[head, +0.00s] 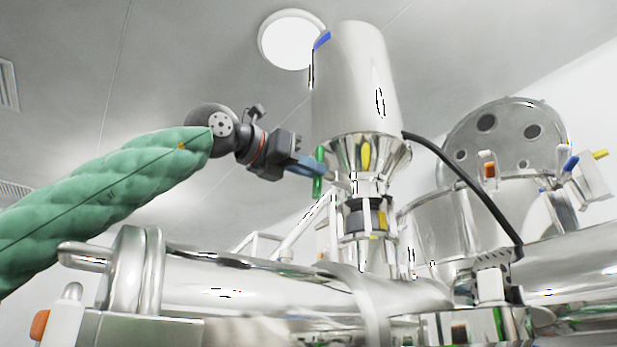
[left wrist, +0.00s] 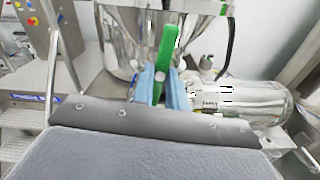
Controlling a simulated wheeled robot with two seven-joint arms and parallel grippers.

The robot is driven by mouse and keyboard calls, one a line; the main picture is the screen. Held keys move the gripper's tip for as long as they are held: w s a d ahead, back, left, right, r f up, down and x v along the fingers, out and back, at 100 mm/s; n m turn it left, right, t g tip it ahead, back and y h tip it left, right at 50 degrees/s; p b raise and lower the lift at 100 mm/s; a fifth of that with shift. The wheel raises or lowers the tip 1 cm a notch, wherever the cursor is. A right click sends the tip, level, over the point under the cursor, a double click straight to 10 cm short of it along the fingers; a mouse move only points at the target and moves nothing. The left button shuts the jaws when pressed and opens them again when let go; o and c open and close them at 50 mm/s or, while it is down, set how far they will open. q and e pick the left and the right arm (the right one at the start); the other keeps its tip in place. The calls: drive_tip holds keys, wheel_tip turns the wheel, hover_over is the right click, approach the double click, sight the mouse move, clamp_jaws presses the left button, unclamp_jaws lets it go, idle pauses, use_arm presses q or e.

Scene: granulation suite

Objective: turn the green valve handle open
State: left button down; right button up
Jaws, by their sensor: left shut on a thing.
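The green valve handle (head: 319,172) stands upright beside the steel neck under the tall steel vessel in the head view. It also shows in the left wrist view (left wrist: 167,52), long and slightly tilted, with its lower part between the blue fingers. My left gripper (head: 318,169) reaches in from the left in the head view and is shut on the handle. In the left wrist view the fingertips of my left gripper (left wrist: 161,84) sit on both sides of the handle. My right gripper is not in either view.
The tall steel vessel (head: 357,80) stands above the handle. A large steel drum with an open round lid (head: 507,135) stands to the right, with a black hose (head: 463,178) before it. A horizontal steel cylinder (head: 240,287) lies below my left arm.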

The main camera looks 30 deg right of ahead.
use_arm(q)
drive_tip(key=shift+f+n+b, duration=0.15)
drive_tip(key=shift+n+b, duration=0.35)
drive_tip(key=shift+n, duration=0.3)
drive_tip(key=c, duration=1.4)
unclamp_jaws()
drive_tip(key=a, duration=0.7)
drive_tip(key=shift+s+a+b, duration=0.3)
drive_tip(key=shift+a+b, duration=0.05)
drive_tip(key=shift+b, duration=0.05)
